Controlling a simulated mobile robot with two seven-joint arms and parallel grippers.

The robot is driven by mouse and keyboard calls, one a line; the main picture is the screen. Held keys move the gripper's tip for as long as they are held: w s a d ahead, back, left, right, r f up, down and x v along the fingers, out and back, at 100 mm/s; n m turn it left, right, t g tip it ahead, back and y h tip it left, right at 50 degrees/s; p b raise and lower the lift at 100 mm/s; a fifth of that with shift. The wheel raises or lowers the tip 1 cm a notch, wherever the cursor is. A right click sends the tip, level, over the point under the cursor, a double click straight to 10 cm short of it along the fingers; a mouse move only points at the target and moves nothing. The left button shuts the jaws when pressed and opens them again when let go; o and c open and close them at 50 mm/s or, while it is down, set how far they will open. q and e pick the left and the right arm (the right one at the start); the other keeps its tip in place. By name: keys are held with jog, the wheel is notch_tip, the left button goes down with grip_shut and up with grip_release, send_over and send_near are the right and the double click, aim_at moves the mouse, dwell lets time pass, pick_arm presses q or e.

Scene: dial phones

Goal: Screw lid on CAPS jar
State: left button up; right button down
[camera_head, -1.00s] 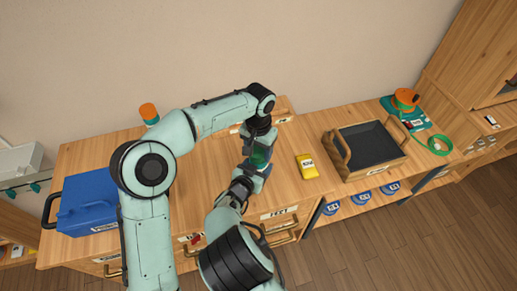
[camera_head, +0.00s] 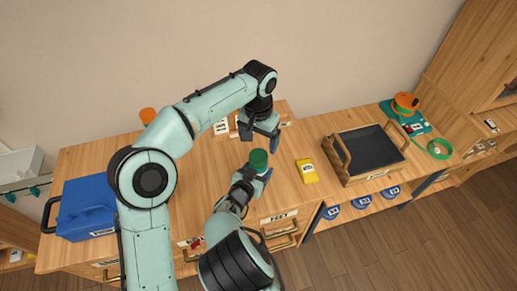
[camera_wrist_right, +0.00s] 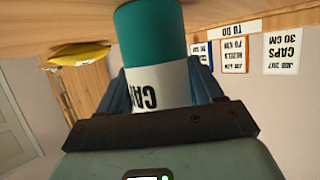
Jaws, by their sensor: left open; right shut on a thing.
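The CAPS jar (camera_wrist_right: 155,45) is a teal cylinder with a white label, its letters upside down in the right wrist view. In the head view its round green top (camera_head: 259,156) faces up; I cannot tell a separate lid from the body there. My right gripper (camera_head: 256,172) is shut around the jar at its label, holding it over the table. My left gripper (camera_head: 261,132) is open, with nothing visible between its fingers. It is above and behind the jar, apart from it.
A yellow item (camera_head: 307,171) lies right of the jar. A dark tray (camera_head: 345,173) with wooden handles stands farther right. A blue case (camera_head: 88,205) and an orange-topped item (camera_head: 148,115) are on the left. Task cards (camera_wrist_right: 282,54) stand behind the jar. Bare tabletop lies left of the jar.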

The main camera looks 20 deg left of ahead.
pick_arm(q)
jog(key=shift+r, duration=2.3)
pick_arm(e)
jog(key=shift+c, duration=0.4)
grip_release()
pick_arm(q)
jog(key=shift+s+f+b, duration=0.1)
jog(key=shift+f+b, duration=0.2)
jog(key=shift+f, duration=0.2)
pick_arm(e)
jog(key=v, duration=1.3)
jog(key=shift+s, duration=0.15)
jog(key=shift+r, duration=0.1)
